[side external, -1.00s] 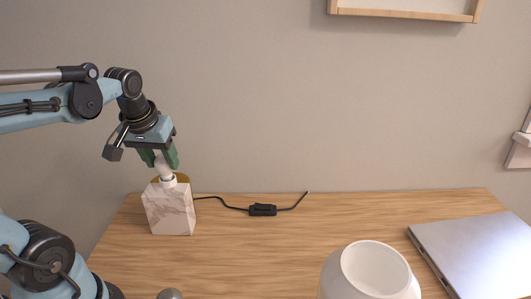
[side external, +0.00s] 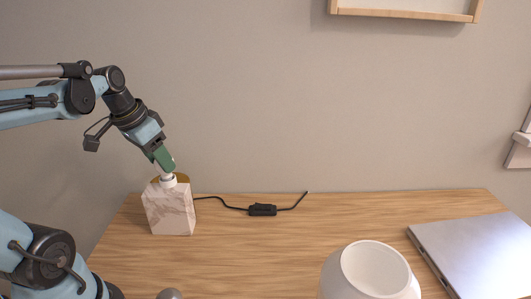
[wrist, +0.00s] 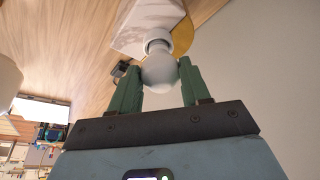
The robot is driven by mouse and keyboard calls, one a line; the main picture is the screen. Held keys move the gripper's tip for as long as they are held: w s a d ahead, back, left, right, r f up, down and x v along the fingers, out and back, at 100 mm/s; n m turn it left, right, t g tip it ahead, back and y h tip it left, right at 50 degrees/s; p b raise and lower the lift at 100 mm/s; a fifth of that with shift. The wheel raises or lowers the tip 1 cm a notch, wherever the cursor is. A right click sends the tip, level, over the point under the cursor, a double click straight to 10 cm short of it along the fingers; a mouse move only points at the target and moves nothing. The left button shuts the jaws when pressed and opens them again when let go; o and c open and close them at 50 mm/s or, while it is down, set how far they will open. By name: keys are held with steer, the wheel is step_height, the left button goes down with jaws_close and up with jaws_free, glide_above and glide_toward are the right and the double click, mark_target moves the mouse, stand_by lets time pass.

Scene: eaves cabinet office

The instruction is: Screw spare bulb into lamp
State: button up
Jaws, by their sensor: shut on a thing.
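The lamp base (side external: 170,211) is a white marble block with a brass-coloured disc and a white socket (side external: 168,181) on top, at the left of the desk. My gripper (side external: 166,167) is tilted above the socket. In the wrist view, its green fingers (wrist: 156,80) are shut on a white round bulb (wrist: 159,74). The bulb's lower end meets the socket (wrist: 158,46); I cannot tell how far in it sits. In the side view the fingers mostly hide the bulb.
A black cord with an inline switch (side external: 262,210) runs right from the lamp. A white round shade (side external: 375,270) stands at the front middle. A closed laptop (side external: 470,252) lies at the right. A rounded metal object (side external: 169,294) shows at the front edge. The desk's middle is clear.

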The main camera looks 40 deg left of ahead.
steer(key=m, duration=0.2)
steer(key=m+h, duration=0.1)
steer(key=m, duration=0.1)
steer(key=shift+a+h, duration=0.2)
steer(key=shift+h, duration=0.1)
steer(key=m+h, duration=0.1)
steer(key=m, duration=0.3)
steer(key=shift+a+g, duration=0.1)
steer(key=shift+g, duration=0.3)
steer(key=shift+w, duration=0.1)
steer(key=m, duration=0.2)
steer(key=m+g+h, duration=0.1)
steer(key=m, duration=0.1)
steer(key=shift+w+a+m, duration=0.15)
steer(key=shift+m, duration=0.15)
steer(key=m+g, duration=0.1)
steer(key=m, duration=0.2)
steer(key=shift+w+m+h, duration=0.1)
steer(key=shift+m+h, duration=0.2)
